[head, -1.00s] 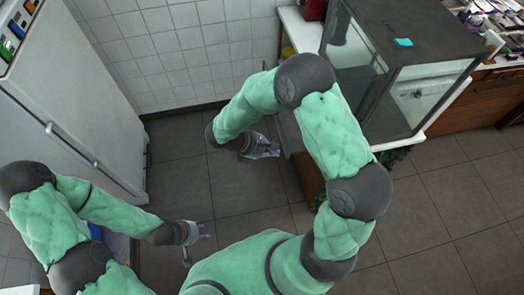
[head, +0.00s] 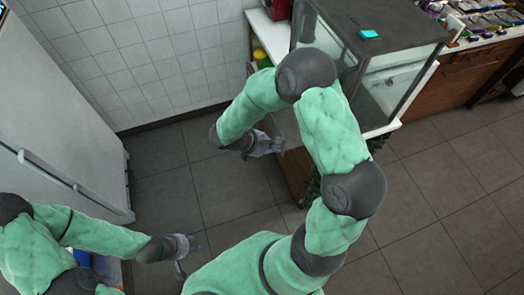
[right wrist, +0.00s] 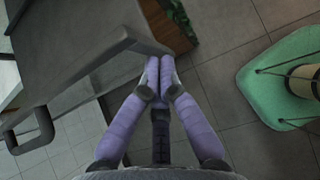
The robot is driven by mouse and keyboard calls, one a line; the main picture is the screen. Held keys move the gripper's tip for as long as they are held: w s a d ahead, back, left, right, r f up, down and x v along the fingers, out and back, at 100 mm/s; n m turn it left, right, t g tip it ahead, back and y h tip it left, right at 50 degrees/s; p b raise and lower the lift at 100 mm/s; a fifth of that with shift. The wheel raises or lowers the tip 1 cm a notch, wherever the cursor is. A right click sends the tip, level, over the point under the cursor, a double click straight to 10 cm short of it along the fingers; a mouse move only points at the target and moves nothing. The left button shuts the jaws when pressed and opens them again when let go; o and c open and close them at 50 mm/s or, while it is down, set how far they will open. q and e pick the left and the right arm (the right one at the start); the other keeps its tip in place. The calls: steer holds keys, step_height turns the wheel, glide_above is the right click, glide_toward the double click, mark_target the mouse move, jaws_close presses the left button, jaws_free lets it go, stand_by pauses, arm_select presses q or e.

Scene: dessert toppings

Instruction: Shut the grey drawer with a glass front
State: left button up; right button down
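The dark grey case with glass sides (head: 395,85) stands on the white counter at the upper right in the head view. My right arm crosses in front of it, so I cannot tell how far its drawer stands out. In the right wrist view a grey panel with a bar handle (right wrist: 75,45), apparently the drawer, fills the upper left. My right gripper (right wrist: 158,66) has its purple fingertips together by the panel's lower right edge; contact is unclear. It also shows beside the counter in the head view (head: 270,148). My left gripper (head: 190,243) hangs low over the floor, away from the case.
A white fridge-like cabinet (head: 60,110) stands at the left. A wooden counter with small packets (head: 465,75) is at the right. Green leaves (head: 312,188) show by the wooden base below the case. The tiled floor (head: 440,190) is clear at lower right.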

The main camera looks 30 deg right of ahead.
arm_select(q)
steer(key=shift+f+b, duration=0.8)
arm_select(e)
steer(key=s+d, duration=0.2)
steer(key=d, duration=0.7)
steer(key=s+d, duration=0.2)
steer(key=d, duration=0.8)
steer(key=shift+s, duration=0.3)
steer(key=shift+d, duration=0.1)
